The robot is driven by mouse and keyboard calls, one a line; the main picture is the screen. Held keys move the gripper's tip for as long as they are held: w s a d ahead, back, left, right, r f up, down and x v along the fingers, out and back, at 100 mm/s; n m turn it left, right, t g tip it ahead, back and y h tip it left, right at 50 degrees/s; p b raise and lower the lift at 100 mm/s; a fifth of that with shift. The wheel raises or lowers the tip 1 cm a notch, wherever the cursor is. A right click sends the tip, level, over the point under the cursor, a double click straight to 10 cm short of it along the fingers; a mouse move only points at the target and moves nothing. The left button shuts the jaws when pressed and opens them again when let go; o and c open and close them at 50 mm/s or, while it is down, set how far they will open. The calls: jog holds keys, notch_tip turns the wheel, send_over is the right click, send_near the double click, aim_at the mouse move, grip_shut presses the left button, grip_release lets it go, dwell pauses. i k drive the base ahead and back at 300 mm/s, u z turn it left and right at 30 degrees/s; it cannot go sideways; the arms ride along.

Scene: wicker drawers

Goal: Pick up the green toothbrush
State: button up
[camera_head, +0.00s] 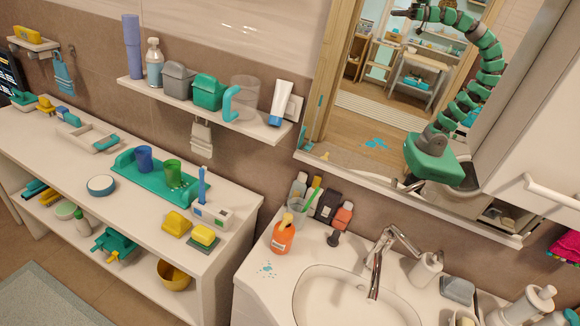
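A thin green stick that looks like the green toothbrush (312,198) leans out of a clear cup (296,212) on the sink counter, its upper end tilted to the right. Its lower part is seen only dimly through the cup. My gripper (397,13) shows only as a small reflection in the mirror, at the end of my raised arm. It is far from the toothbrush, and its fingers are too small to read.
An orange soap bottle (283,237) stands in front of the cup; several small bottles stand behind it. The faucet (377,262) and basin are to the right. A shelf (200,107) hangs above the left cabinet. A blue toothbrush (202,185) stands in a white holder.

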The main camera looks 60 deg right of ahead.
aim_at(318, 191)
jog(key=z, duration=0.3)
jog(key=i, duration=0.9)
jog(key=z, duration=0.6)
